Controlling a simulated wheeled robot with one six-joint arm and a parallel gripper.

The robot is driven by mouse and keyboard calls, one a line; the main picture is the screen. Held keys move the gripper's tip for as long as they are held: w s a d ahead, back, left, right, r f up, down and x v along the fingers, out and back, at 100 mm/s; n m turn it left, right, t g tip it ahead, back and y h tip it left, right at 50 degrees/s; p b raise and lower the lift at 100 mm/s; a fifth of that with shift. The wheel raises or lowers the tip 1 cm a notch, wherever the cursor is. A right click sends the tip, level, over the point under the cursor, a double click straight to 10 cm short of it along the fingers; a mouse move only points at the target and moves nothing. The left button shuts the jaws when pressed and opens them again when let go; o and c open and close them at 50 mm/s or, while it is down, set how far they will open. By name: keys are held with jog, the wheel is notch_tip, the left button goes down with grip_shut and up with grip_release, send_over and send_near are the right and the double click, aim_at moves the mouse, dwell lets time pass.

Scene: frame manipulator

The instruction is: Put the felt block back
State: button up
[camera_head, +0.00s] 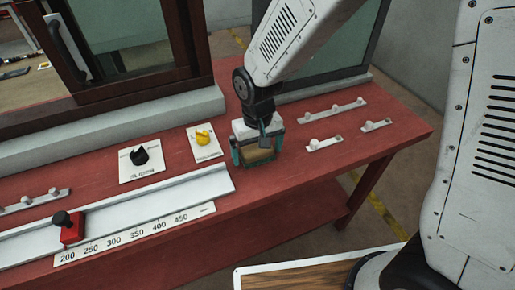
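My gripper (258,156) is over the red bench, right of the yellow knob, pointing down. Its two teal fingers stand on either side of a tan-brown block (259,157), which I take to be the felt block. The block fills the space between the fingers, and its upper part is hidden by the gripper body. It is at or just above the bench top; I cannot tell whether it touches.
The red bench (330,165) carries a black knob (140,156), a yellow knob (203,137), a white rail (130,215) with a red stop (71,229), and small white peg strips (324,143) at right. A dark window frame (190,45) stands behind. Bare bench surrounds the gripper's front.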

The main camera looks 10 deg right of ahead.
notch_tip(320, 180, up, 12)
jog(key=s+d+r+m, duration=0.1)
jog(key=s+d+r, duration=0.55)
jog(key=d, duration=0.55)
jog(key=s+d+r+m+t, duration=0.1)
jog(key=s+d+r+m, duration=0.1)
jog(key=s+d, duration=0.6)
jog(key=s, duration=0.4)
jog(key=shift+s+d+r, duration=0.35)
jog(key=shift+s+r, duration=0.05)
